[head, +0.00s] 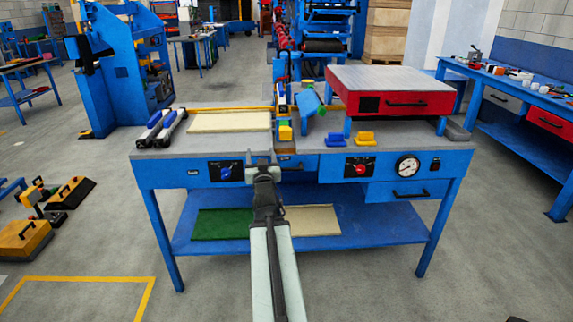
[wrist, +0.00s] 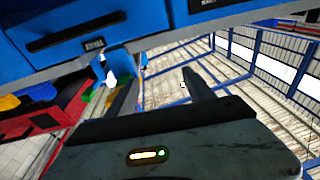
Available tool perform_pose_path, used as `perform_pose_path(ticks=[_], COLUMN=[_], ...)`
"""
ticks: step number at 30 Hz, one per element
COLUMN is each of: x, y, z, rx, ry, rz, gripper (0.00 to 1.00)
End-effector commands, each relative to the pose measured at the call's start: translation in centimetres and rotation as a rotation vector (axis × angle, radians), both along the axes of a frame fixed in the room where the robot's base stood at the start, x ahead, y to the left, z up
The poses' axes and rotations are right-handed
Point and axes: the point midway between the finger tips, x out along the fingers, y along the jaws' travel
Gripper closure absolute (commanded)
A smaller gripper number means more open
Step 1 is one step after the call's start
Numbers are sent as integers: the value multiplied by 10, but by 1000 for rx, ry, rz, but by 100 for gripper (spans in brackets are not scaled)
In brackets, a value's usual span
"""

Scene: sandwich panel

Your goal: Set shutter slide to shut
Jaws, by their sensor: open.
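A blue workbench (head: 300,168) stands ahead in the head view. My gripper (head: 263,163) is in front of the middle of its front panel and partly hides it. In the wrist view my gripper (wrist: 160,80) is open, with nothing between its two fingers. I cannot clearly pick out the shutter slide. A small dark fitting (head: 286,163) shows just right of my gripper on the panel, but I cannot tell what it is.
The panel bears a blue knob (head: 225,171), a red knob (head: 361,167), a gauge (head: 407,167) and a drawer (head: 405,192). Rollers (head: 162,129) and a red-sided table (head: 405,99) stand on top. A blue drawer front (wrist: 85,32) fills the wrist view's upper left.

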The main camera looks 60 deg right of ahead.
Motion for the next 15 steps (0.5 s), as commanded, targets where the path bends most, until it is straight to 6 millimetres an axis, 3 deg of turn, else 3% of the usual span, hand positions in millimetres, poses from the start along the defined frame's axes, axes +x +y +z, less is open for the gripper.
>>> perform_pose_path(ticks=[1, 3, 6, 15], x=[-30, -57, -79, -78], y=[-19, -32, -40, -47], z=[-7, 5, 18, 30], rx=[-64, -140, -201, -215], ry=[-51, -104, -145, -155], rz=[-37, -62, -81, -82], gripper=[38, 38, 38, 38])
